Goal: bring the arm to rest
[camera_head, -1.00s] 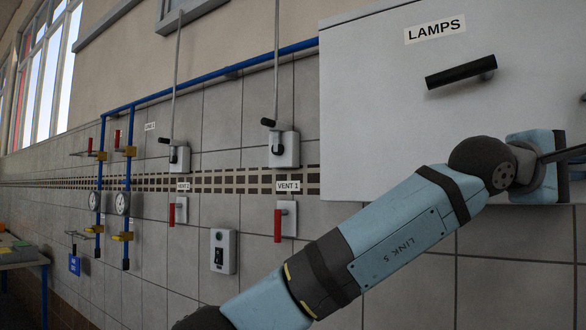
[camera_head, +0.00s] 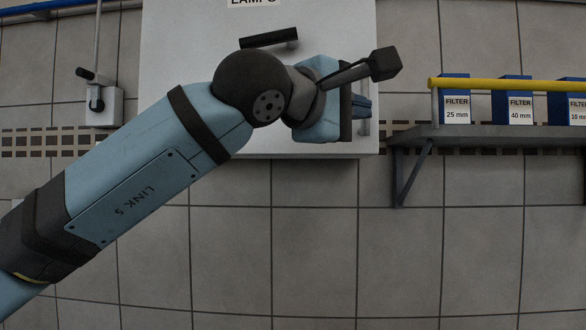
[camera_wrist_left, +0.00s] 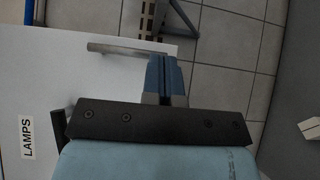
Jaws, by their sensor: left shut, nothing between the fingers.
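My left arm comes in from the left in the head view, raised in front of the white lamps cabinet (camera_head: 190,60). My left gripper (camera_head: 363,106) is at its end, over the cabinet's lower right part in the picture. The fingers are narrow and blue, and they are together with nothing between them. They also show in the left wrist view (camera_wrist_left: 167,78), close to a grey bar handle (camera_wrist_left: 128,48) on the white cabinet; I cannot tell whether they touch it. My right gripper is not in any view.
A black handle (camera_head: 269,39) sits on the cabinet front. To the right, a shelf (camera_head: 480,135) with a yellow rail (camera_head: 505,84) holds blue and white filter boxes (camera_head: 457,100). A lever box (camera_head: 103,107) is on the wall at left. The tiled wall below is clear.

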